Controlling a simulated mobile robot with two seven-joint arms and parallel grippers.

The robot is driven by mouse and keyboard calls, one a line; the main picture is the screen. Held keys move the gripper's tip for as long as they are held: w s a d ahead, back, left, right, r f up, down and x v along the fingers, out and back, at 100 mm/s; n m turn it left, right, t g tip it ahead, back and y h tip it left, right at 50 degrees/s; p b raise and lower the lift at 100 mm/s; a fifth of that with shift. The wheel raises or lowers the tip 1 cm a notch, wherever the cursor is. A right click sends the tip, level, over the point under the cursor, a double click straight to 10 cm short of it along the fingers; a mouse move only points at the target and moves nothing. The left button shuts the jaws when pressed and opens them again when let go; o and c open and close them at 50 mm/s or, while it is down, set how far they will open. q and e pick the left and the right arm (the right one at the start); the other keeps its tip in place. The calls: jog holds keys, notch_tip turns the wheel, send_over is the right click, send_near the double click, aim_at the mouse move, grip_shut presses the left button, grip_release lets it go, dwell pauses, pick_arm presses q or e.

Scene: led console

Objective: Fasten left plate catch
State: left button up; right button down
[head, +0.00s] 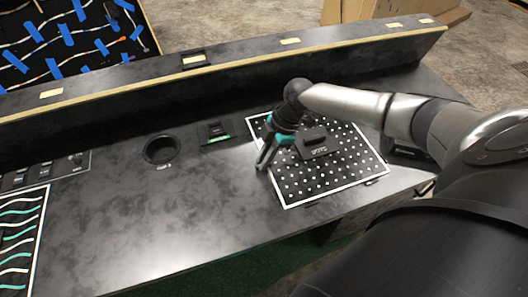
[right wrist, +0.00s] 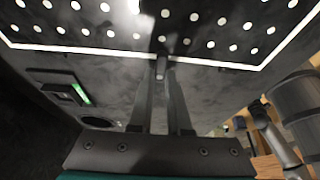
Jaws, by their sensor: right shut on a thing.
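The plate (head: 345,172) is a dark panel with rows of white dots and a white border, with a raised block (head: 316,142) near its middle. It lies flat in the console top. My right gripper (head: 263,166), teal and dark, reaches down at the plate's left border. In the right wrist view its fingers (right wrist: 160,84) are closed together on a small grey catch (right wrist: 160,68) at the white border of the plate (right wrist: 120,28). The fingers hide most of the catch, so its turn is hard to tell. My left gripper is in neither view.
A green-lit switch (head: 216,132) and a round dark cup hole (head: 162,150) sit left of the plate. A long raised dark ledge (head: 240,75) runs behind. A panel of coloured wires (head: 18,240) is at the left. The console surface front left is clear.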

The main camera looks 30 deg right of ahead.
jog(key=c, duration=0.9)
grip_release()
jog(key=shift+o, duration=0.2)
jog(key=p+v, duration=0.3)
jog(key=v, duration=1.2)
